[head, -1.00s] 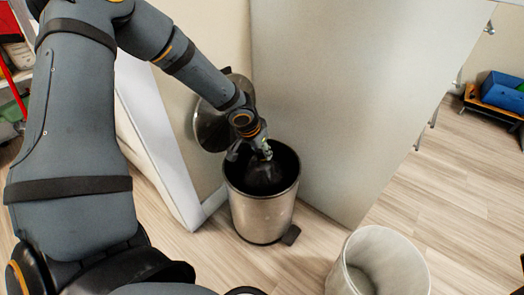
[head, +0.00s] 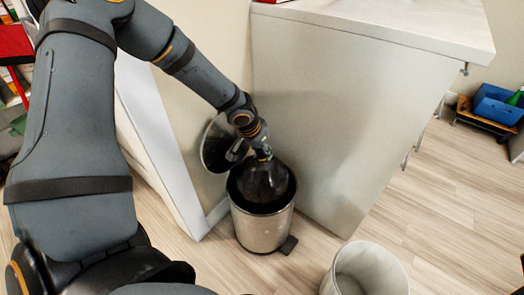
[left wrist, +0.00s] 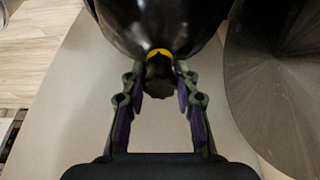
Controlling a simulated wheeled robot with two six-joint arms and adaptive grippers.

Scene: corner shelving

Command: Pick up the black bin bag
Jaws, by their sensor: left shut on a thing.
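The black bin bag (head: 266,183) is a shiny dark bag, partly inside the open metal pedal bin (head: 262,231), with its top bulging above the rim. My left gripper (head: 262,155) is shut on the gathered neck of the bag from above. In the left wrist view the bag (left wrist: 160,30) fills the top, and a yellow tie rings its neck. The gripper's fingers (left wrist: 160,85) close on both sides of the dark tuft beside the tie. The lower part of the bag is hidden inside the bin. My right gripper is not in view.
The bin's round lid (head: 217,145) stands open against the wall behind it. A white cabinet (head: 340,110) stands close on the right. A white wastebasket (head: 368,272) stands at the front right. A blue crate (head: 497,104) sits at the far right. The floor between is clear.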

